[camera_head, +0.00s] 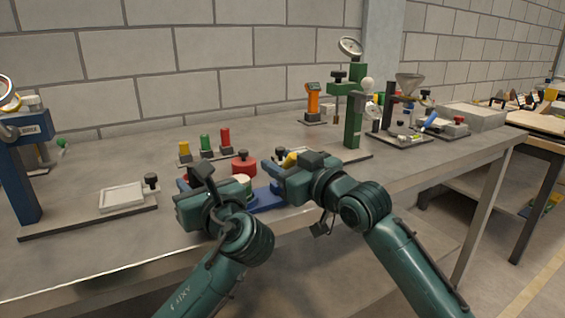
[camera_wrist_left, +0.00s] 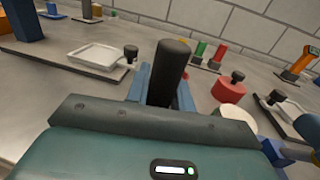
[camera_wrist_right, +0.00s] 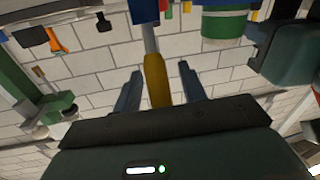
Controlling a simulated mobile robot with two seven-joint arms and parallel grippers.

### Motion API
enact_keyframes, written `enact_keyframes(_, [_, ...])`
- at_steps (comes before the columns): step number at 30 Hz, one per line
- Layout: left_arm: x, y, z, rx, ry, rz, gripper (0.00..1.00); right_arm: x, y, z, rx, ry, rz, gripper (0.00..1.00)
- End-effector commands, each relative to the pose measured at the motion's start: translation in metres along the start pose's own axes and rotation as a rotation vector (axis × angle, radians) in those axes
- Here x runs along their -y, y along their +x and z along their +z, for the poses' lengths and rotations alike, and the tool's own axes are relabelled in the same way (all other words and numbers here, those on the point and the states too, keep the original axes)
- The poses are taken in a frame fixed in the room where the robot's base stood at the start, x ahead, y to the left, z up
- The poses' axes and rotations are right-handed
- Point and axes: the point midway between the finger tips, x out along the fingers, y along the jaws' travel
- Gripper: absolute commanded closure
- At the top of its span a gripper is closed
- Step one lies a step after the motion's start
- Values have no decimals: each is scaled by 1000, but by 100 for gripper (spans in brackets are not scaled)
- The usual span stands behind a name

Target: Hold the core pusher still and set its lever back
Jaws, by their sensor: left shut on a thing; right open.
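The core pusher shows in the head view as a blue base (camera_head: 268,201) carrying a green-and-white cylinder (camera_head: 243,181), partly hidden behind my grippers. My left gripper (camera_wrist_left: 163,85) is shut on a dark upright handle (camera_wrist_left: 170,66), which fills the gap between its blue fingers. In the head view my left gripper (camera_head: 184,183) hides that handle. The yellow lever handle (camera_wrist_right: 156,80) with its grey shaft lies between the spread fingers of my right gripper (camera_wrist_right: 160,90), with gaps on both sides. The yellow also shows in the head view (camera_head: 290,157).
A red round piece (camera_head: 244,166) with a black knob stands close behind. Several coloured cylinders (camera_head: 205,143) stand further back. A white tray (camera_head: 122,196) lies left, and a green stand (camera_head: 354,125) rises right. Bare bench (camera_head: 95,255) lies at front left.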

Motion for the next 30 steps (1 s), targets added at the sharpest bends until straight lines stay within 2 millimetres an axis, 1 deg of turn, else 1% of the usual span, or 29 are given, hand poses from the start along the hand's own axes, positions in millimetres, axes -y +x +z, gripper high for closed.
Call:
enact_keyframes(3, [0, 0, -1, -1, 1, 0, 100, 0, 3, 0, 0, -1, 0, 59])
enact_keyframes(10, [0, 0, -1, -1, 1, 0, 100, 0, 3, 0, -1, -1, 0, 59])
enact_keyframes(25, [0, 0, 0, -1, 1, 0, 100, 0, 3, 0, -1, -1, 0, 100])
enact_keyframes(30, [0, 0, 0, -1, 1, 0, 100, 0, 3, 0, 0, -1, 0, 100])
